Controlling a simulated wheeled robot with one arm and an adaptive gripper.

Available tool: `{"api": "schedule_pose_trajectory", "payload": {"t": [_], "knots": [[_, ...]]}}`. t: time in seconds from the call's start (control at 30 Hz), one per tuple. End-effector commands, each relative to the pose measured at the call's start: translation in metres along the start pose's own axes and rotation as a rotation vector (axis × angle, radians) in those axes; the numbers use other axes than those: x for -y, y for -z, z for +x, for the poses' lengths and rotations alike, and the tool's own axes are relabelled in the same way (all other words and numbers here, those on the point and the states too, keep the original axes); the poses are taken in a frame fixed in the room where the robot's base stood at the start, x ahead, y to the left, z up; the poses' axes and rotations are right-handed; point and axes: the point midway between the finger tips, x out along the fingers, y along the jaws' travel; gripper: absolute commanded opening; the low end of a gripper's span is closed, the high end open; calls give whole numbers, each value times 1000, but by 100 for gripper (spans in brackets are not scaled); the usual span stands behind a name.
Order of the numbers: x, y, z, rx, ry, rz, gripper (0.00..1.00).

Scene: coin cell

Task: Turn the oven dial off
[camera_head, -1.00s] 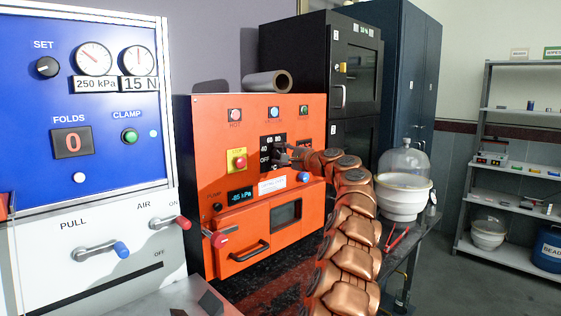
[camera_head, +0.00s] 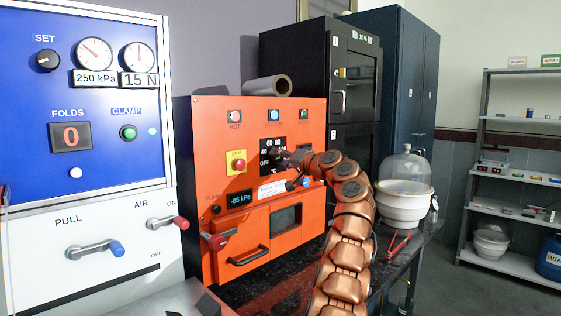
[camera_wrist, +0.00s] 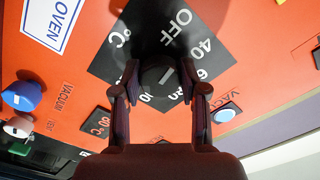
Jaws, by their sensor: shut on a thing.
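The oven dial (camera_wrist: 158,78) is a dark round knob with a short white mark, on a black scale plate reading OFF, 40, 60, 80 and 100. In the wrist view the mark is slanted; I cannot tell surely which label it points to. My gripper (camera_wrist: 160,88) has one dark finger on each side of the dial and is shut on it. In the head view my gripper (camera_head: 282,158) is at the scale plate (camera_head: 266,143) on the orange oven front (camera_head: 212,125), hiding most of the dial.
Near the dial are a yellow-backed red stop button (camera_head: 237,162), a blue knob (camera_head: 305,180) and a row of coloured buttons above. A red-ended lever (camera_head: 220,240) juts out at lower left. A white vessel (camera_head: 403,202) stands on the bench at right.

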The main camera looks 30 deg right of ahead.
Motion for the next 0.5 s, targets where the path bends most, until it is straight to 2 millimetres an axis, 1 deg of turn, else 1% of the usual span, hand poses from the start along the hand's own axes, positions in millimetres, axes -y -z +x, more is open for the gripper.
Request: {"api": "schedule_pose_trajectory", "payload": {"t": [0.2,0.5], "knots": [[-3,-3,2,7,-2,-131,8],[-3,-3,2,7,-2,-219,8]]}}
